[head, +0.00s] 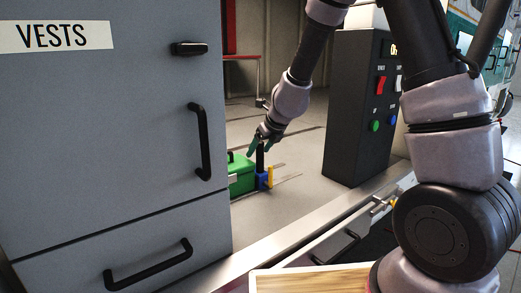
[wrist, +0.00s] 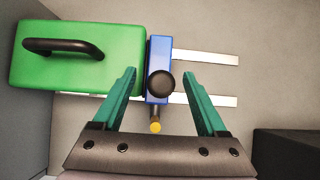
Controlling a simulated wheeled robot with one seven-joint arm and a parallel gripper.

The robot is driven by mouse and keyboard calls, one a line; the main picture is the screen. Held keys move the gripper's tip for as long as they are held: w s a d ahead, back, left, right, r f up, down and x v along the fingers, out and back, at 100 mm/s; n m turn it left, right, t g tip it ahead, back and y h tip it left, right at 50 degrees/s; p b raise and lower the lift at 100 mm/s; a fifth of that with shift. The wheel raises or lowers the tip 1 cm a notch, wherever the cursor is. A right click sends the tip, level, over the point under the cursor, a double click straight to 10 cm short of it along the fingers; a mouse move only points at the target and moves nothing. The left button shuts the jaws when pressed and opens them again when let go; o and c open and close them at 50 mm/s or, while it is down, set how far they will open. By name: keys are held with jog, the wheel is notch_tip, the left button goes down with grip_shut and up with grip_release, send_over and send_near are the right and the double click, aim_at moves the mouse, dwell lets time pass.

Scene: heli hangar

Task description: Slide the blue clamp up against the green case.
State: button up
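The blue clamp (head: 263,183) stands on the grey surface at the right end of the green case (head: 241,180). In the wrist view the clamp (wrist: 158,52) lies alongside the right end of the case (wrist: 110,70), with only a thin dark line between them; I cannot tell if they touch. The clamp has an upright dark knob and a yellow tip. My gripper (wrist: 160,76) is open, with green fingers on either side of the clamp; the left finger overlaps the case's edge in the picture. In the head view my gripper (head: 262,146) is above the clamp.
Two pale strips (wrist: 210,57) run on the surface under the clamp and toward the right. A grey cabinet (head: 110,130) labelled VESTS partly hides the case in the head view. A dark control box (head: 355,110) with switches stands to the right.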

dwell(0.4)
jog(key=shift+v, duration=4.5)
